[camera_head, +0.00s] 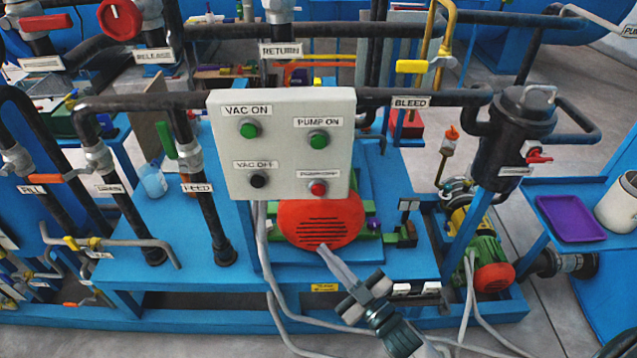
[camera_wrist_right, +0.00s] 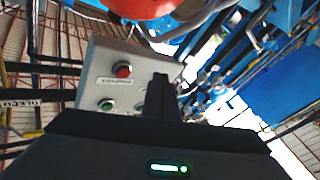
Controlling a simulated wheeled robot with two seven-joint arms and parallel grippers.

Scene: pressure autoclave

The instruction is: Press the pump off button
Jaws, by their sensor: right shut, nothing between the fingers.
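The pump off button is the red one (camera_head: 318,188) at the lower right of the white control box (camera_head: 285,110). The label above it is hard to read. It also shows in the right wrist view as a red button (camera_wrist_right: 122,70), left of my fingers. My right gripper (camera_head: 324,250) is shut and empty. In the head view its tips are below the red button and the box's lower edge, in front of the red motor cover. They look apart from the button. My left gripper is not in view.
The green pump on button (camera_head: 318,139) is above the red one. A green vac on button (camera_head: 250,129) and a black vac off button (camera_head: 258,181) are on the left. The red motor cover (camera_head: 318,220) lies below the box. Grey cables (camera_head: 268,265) hang down from it.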

